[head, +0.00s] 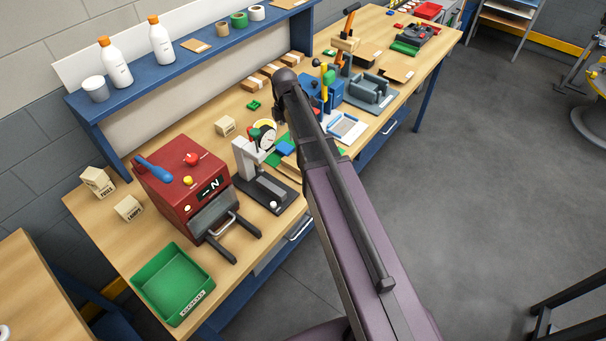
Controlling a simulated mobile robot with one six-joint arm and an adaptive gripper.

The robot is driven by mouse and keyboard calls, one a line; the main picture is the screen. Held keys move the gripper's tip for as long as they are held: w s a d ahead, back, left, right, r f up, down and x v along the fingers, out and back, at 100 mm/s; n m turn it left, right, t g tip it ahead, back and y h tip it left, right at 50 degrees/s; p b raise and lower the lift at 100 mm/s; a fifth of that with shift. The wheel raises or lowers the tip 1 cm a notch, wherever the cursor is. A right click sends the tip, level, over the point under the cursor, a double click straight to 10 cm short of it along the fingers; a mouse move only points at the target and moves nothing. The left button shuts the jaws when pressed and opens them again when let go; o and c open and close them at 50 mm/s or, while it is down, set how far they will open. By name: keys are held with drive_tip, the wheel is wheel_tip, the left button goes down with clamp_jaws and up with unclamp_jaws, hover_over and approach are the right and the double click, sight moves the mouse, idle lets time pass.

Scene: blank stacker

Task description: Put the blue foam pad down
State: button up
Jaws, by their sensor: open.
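A small flat blue piece (285,149), which looks like the blue foam pad, lies on the bench beside a green piece (273,158), just right of the dial gauge stand. I cannot tell whether it rests on the bench top or on something thin. My gripper (279,121) points down over the bench behind my arm, a little above and left of the blue piece in the picture. Only a small dark part of it shows. It is open and apart from the blue piece. My arm hides much of that area.
A grey gauge stand (265,185) and a red machine (182,188) stand left of my arm. A green bin (173,284) sits at the near end. A blue-and-white tray (345,128) and a grey vise (370,90) stand to the right. A blue shelf (190,62) runs behind.

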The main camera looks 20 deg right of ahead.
drive_tip(key=s+m, duration=1.9)
drive_tip(key=s, duration=0.1)
drive_tip(key=shift+s+m, duration=0.2)
drive_tip(key=shift+m, duration=0.2)
drive_tip(key=shift+w+a, duration=0.1)
